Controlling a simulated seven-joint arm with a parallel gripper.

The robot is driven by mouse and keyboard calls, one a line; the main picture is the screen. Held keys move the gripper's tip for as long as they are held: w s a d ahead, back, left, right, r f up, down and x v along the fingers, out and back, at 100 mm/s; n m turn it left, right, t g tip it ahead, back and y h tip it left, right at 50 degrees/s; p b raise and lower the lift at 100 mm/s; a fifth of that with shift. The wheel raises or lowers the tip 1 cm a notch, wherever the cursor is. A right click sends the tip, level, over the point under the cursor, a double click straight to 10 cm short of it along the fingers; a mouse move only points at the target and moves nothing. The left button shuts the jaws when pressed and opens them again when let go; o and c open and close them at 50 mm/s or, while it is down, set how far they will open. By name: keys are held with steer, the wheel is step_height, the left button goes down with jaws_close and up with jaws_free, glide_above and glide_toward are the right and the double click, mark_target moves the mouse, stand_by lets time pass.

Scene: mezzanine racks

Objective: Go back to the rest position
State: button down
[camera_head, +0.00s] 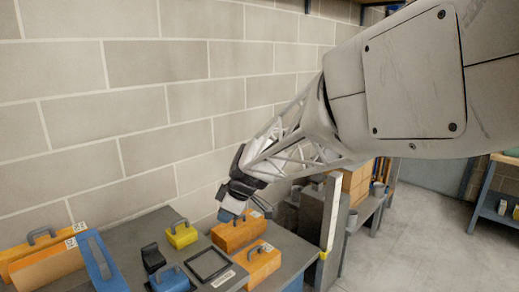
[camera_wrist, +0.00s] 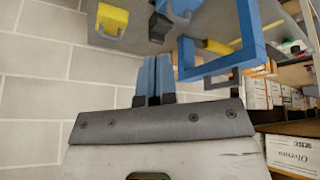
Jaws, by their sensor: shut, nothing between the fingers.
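My gripper (camera_head: 232,213) hangs over the right part of the grey table (camera_head: 199,213), above an orange box, in the head view. In the wrist view my gripper (camera_wrist: 158,70) has its two blue fingers together, with nothing held between them. The orange box (camera_head: 237,232) has a handle on top and stands just below the fingertips. I cannot tell the exact gap between them. My arm reaches in from the upper right and hides part of the wall and shelving.
The table holds a yellow box (camera_head: 182,235), a second orange box (camera_head: 257,265), a black frame (camera_head: 208,264), a blue handled box (camera_head: 172,280) and a blue panel (camera_head: 103,264). A block wall (camera_head: 120,110) stands behind. Floor (camera_head: 430,225) is clear at right.

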steer(key=s+d+r+m+h, duration=0.1)
steer(key=s+d+m+h, duration=0.1)
steer(key=s+d+m, duration=0.6)
steer(key=s+d+r+m+t+h, duration=0.1)
steer(key=s+d+m+h, duration=0.2)
steer(key=s+d+m, duration=0.6)
steer(key=s+d, duration=1.1)
steer(key=s, duration=0.3)
steer(key=shift+r, duration=0.4)
